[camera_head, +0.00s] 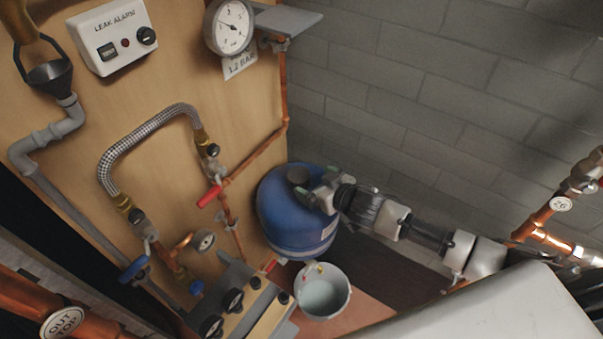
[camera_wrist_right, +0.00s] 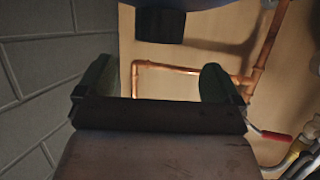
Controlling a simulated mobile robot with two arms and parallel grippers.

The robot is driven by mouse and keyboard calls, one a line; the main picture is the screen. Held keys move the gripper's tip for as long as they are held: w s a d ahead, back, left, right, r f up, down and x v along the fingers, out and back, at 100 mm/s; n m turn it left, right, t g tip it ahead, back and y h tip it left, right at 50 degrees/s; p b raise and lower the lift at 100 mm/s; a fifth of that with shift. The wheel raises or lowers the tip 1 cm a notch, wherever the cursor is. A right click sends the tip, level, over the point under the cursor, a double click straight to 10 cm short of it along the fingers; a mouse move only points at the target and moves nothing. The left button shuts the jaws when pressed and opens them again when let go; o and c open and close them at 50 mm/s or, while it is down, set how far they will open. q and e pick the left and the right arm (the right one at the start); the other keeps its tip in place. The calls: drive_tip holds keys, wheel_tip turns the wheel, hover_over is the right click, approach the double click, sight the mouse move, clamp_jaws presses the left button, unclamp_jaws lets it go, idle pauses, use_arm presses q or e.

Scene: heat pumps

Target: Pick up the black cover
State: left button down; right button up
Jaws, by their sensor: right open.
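The black cover (camera_head: 298,174) is a short dark cylinder on top of the blue tank (camera_head: 285,222), which stands on the floor by the wooden panel. In the right wrist view the cover (camera_wrist_right: 160,26) hangs from the blue surface at the top edge, as that view looks upside down. My right gripper (camera_head: 318,192) is close beside the cover, to its right in the head view. In the wrist view its two fingers (camera_wrist_right: 158,78) are apart with nothing between them, and the cover lies just beyond them. My left gripper is not in view.
A grey bucket (camera_head: 322,291) stands in front of the tank. A copper pipe (camera_head: 258,162) and a red-handled valve (camera_head: 210,196) are on the panel left of the tank. A pressure gauge (camera_head: 232,27) is above. A grey block wall (camera_head: 440,100) is behind my right arm.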

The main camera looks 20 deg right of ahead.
sight(299, 175)
drive_tip(key=shift+b+x, duration=0.4)
drive_tip(key=shift+x, duration=0.75)
drive_tip(key=shift+w+a+f, duration=0.1)
drive_tip(key=shift+w+f, duration=0.2)
drive_tip(key=shift+f, duration=0.05)
drive_tip(key=b+x, duration=0.4)
drive_tip(key=shift+f, duration=0.1)
drive_tip(key=shift+w+a+f, duration=0.1)
drive_tip(key=shift+w, duration=0.35)
drive_tip(key=shift+s, duration=0.1)
drive_tip(key=shift+c, duration=1)
drive_tip(key=c, duration=0.7)
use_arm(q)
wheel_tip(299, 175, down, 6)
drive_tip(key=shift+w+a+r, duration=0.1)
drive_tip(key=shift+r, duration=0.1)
use_arm(e)
drive_tip(key=shift+c, duration=0.5)
drive_tip(key=shift+r, duration=0.2)
